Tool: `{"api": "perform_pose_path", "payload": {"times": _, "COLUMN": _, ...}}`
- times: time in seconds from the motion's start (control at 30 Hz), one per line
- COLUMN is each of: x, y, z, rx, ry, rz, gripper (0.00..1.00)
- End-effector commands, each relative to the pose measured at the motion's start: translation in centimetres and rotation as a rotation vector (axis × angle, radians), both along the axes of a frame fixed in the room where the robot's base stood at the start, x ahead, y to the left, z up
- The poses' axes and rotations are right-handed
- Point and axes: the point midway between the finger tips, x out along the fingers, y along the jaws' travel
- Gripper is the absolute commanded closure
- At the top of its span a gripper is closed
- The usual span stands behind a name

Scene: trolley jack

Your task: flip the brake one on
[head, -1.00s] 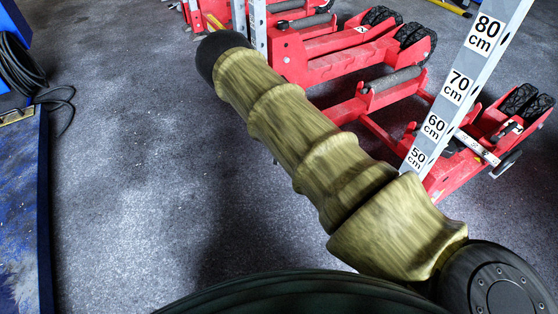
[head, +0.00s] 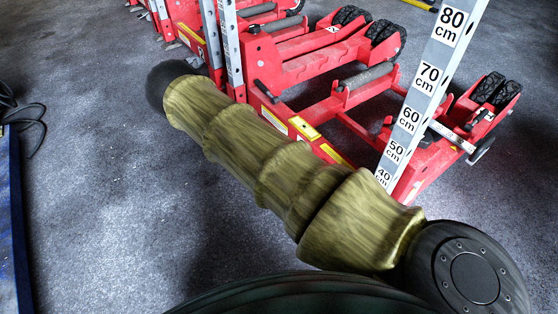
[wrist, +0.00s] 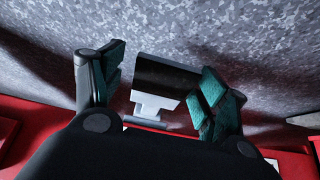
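In the wrist view, a dark rectangular block (wrist: 165,76) on a pale grey bracket (wrist: 152,106) sits between the fingers, above a red surface. It may be the brake, but I cannot tell for sure. My gripper (wrist: 158,82) is open, its teal pads either side of the block. There is a gap at the left pad; the right pad is very close, and I cannot tell if it touches. In the head view my arm crosses the middle and hides my gripper. Red jacks (head: 330,75) stand behind it; a small black lever (head: 266,92) shows on one.
A pale upright with centimetre marks (head: 428,78) rises at the right. Black-wheeled jack ends (head: 497,90) stand behind it. A blue edge (head: 14,215) and black cable (head: 30,122) lie at the left. Grey floor between is clear.

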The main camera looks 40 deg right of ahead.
Motion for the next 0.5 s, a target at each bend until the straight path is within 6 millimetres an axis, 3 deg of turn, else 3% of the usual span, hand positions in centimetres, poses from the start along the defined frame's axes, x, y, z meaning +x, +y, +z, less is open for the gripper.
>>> {"api": "perform_pose_path", "payload": {"times": 0.33, "x": 0.2, "y": 0.5, "z": 0.3, "rx": 0.002, "ry": -0.002, "rz": 0.004, "gripper": 0.25}}
{"api": "perform_pose_path", "payload": {"times": 0.5, "x": 0.3, "y": 1.3, "z": 1.8, "rx": 0.002, "ry": -0.004, "rz": 0.003, "gripper": 0.25}}
